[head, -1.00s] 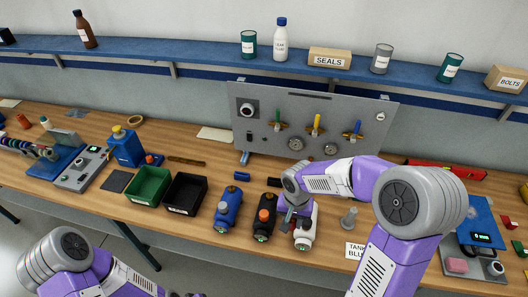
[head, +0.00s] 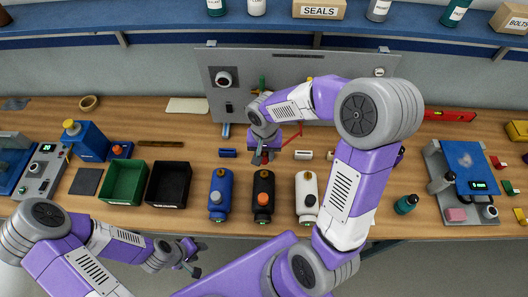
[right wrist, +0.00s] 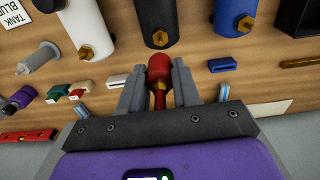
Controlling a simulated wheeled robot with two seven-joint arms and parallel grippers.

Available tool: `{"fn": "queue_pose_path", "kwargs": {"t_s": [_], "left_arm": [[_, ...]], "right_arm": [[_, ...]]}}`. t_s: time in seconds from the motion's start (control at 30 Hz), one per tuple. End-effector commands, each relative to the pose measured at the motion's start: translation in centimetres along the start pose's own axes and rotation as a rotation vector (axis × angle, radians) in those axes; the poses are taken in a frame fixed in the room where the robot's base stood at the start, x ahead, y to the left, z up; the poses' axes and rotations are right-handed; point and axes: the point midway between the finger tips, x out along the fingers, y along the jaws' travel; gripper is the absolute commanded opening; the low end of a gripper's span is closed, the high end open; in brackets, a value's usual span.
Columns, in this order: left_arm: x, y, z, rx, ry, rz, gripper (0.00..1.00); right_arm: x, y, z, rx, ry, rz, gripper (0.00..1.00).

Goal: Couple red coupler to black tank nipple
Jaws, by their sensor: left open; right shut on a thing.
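The red coupler (right wrist: 158,68) is held between the fingers of my right gripper (right wrist: 158,92) in the right wrist view. In the head view my right gripper (head: 263,158) is just behind the black tank (head: 263,183), toward the panel. The black tank (right wrist: 157,14) lies ahead of the coupler in the right wrist view, with its brass nipple (right wrist: 160,39) facing the coupler. Coupler and nipple appear apart, with a small gap. My left gripper (head: 190,254) is open and empty, low in front of the bench edge.
The blue tank (head: 221,190) and white tank (head: 306,190) flank the black one. Green (head: 123,183) and black (head: 168,183) bins stand left. The grey panel (head: 222,88) stands behind my right gripper. Small coloured blocks lie on the bench between the tanks and panel.

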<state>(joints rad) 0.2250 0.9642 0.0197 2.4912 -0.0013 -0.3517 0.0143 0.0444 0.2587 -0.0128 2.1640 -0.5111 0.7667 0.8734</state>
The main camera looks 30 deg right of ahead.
Motion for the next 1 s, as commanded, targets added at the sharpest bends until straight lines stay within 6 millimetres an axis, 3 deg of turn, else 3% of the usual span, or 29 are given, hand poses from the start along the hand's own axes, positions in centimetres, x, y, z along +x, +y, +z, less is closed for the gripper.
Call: {"fn": "queue_pose_path", "kwargs": {"t_s": [0.17,0.7,1.0], "left_arm": [[0.8,-0.3,-0.1,0.000,0.001,0.000,0.43],[5.0,-1.9,-0.2,0.000,0.000,0.000,0.43],[5.3,-2.0,-0.3,0.000,0.000,0.000,0.43]], "right_arm": [[0.7,0.0,0.0,0.000,0.000,0.000,0.00],[5.5,0.0,0.1,-0.001,0.001,-0.001,0.00],[5.8,0.0,0.0,0.000,0.001,-0.001,0.00]]}}
